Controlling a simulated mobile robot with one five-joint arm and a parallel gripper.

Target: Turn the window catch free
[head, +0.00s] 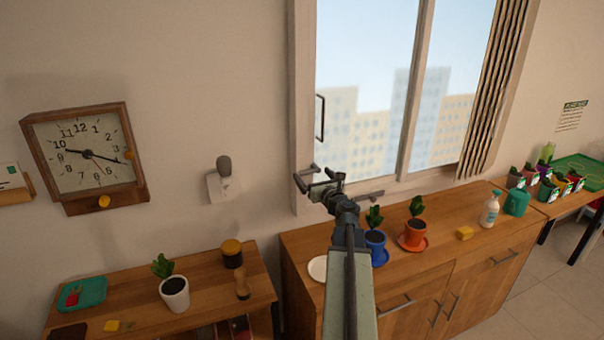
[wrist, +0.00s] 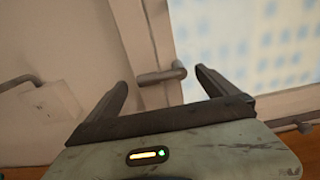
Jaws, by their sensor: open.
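The window catch (wrist: 162,75), a small grey-brown lever, sits on the light window frame. In the wrist view it lies roughly sideways across the gap between my fingertips, its rounded end at the right. In the head view the catch (head: 300,180) shows just left of my gripper (head: 328,181), low on the left side of the frame. My gripper, also in the wrist view (wrist: 161,79), is open, with one finger on each side of the catch. Neither finger is clearly touching it. The window (head: 370,90) looks shut.
A black pull handle (head: 320,118) is on the window frame above. Below are a wooden cabinet (head: 455,235) with a blue pot (head: 375,242) and an orange pot (head: 412,235). A grey wall fitting (head: 222,168) is at the left.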

